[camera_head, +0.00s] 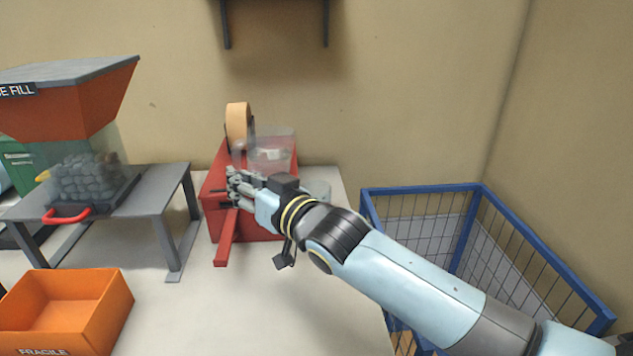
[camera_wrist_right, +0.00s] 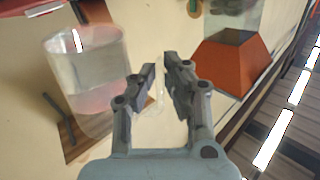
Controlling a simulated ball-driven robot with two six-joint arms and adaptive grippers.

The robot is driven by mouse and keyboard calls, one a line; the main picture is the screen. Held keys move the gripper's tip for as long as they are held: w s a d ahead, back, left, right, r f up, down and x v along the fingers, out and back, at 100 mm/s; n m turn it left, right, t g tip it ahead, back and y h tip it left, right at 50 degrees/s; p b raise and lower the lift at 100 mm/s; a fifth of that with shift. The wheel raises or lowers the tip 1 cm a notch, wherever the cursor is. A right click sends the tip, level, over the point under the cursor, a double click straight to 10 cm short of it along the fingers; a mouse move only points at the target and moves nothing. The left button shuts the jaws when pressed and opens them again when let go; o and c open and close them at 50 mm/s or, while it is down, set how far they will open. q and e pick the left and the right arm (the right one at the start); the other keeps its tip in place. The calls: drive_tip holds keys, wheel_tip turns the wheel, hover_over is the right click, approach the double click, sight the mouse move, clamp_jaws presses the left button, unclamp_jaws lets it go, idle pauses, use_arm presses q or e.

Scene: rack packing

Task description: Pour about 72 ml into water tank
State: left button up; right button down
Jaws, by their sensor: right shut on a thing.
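A clear cylindrical vessel, which looks like the water tank (camera_head: 272,140), stands behind my right gripper in the head view. In the right wrist view a large clear cylinder (camera_wrist_right: 85,62) stands left of the fingers, with a faint level line and pinkish lower part. I cannot tell how much liquid is in it. My right gripper (camera_head: 235,183) is over the red tape dispenser. In the wrist view its fingers (camera_wrist_right: 163,85) are close around something clear and faint, hard to make out. My left gripper is out of view.
The red tape dispenser (camera_head: 225,235) carries a tan roll (camera_head: 238,122). A grey stand (camera_head: 172,215) and orange hopper (camera_head: 65,108) with grey filling are left. An orange box (camera_head: 110,315) is front left, a blue wire basket (camera_head: 420,188) right. The table's front middle is clear.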

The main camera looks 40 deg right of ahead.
sight(266, 148)
drive_tip(key=shift+w+d+r+m+y+p, duration=0.15)
drive_tip(key=shift+d+r+m+p, duration=0.35)
drive_tip(key=shift+d+r+m, duration=0.65)
drive_tip(key=shift+d+r+m+y+p, duration=0.15)
drive_tip(key=shift+d+r+m+p, duration=0.3)
drive_tip(key=shift+d+r+m, duration=0.65)
drive_tip(key=shift+a+f+m, duration=0.2)
drive_tip(key=shift+a+m, duration=0.15)
drive_tip(key=shift+d+r+m, duration=0.1)
drive_tip(key=shift+d+m, duration=0.5)
drive_tip(key=shift+m, duration=0.4)
drive_tip(key=shift+a, duration=0.1)
drive_tip(key=shift+r+m, duration=0.2)
drive_tip(key=shift+m, duration=0.4)
drive_tip(key=shift+a+f+n+b, duration=0.2)
drive_tip(key=shift+a+f+n, duration=0.4)
drive_tip(key=shift+n, duration=0.5)
drive_tip(key=shift+a+f+n+b, duration=0.2)
drive_tip(key=shift+a+f+n, duration=0.15)
drive_tip(key=shift+a+n, duration=0.65)
drive_tip(key=shift+a+f+n+b, duration=0.2)
drive_tip(key=shift+a+f+n, duration=0.35)
drive_tip(key=shift+n, duration=0.65)
